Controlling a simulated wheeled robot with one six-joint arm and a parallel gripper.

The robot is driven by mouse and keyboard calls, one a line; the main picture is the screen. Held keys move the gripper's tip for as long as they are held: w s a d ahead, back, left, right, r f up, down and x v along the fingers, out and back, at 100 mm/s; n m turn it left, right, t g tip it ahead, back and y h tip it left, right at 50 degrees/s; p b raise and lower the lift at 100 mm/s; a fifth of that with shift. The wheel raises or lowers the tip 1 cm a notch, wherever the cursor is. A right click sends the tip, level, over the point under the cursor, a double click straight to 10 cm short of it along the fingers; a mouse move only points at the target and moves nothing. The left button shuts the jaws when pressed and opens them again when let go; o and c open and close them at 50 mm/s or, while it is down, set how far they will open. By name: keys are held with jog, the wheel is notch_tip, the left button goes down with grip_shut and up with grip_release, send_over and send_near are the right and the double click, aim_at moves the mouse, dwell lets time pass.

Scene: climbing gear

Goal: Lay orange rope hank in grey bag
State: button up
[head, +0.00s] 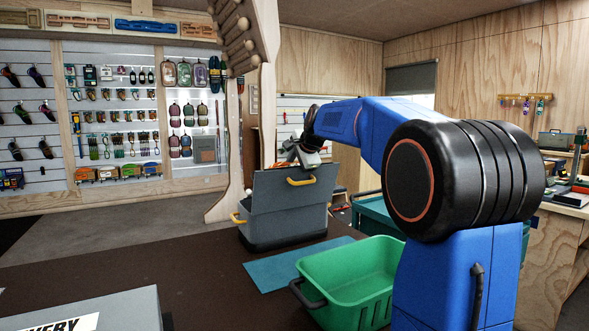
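The grey bag (262,233) with yellow handles stands upright on the dark surface near the middle of the head view. Its raised back panel or lid (293,191) carries a yellow handle. My blue arm reaches from the right, and my gripper (296,160) is at the upper edge of that panel. The fingers are small and partly hidden there, so I cannot tell whether they are open or hold anything. I cannot see the bag's inside.
A green crate (345,280) with a dark handle stands right of centre, in front of the bag. A blue mat (275,270) lies beside it. A grey box with lettering (95,312) is at the lower left. The dark surface (140,255) between is clear.

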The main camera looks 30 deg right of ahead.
notch_tip(320, 180, down, 4)
jog(key=shift+w+a+r+g, duration=0.1)
jog(key=shift+a+g, duration=0.05)
jog(key=shift+g, duration=0.25)
jog(key=shift+o, duration=0.5)
jog(key=w+r+v, duration=0.1)
jog(key=v, duration=1.9)
jog(key=shift+t, duration=0.4)
jog(key=shift+s+r, duration=0.1)
jog(key=shift+s, duration=0.1)
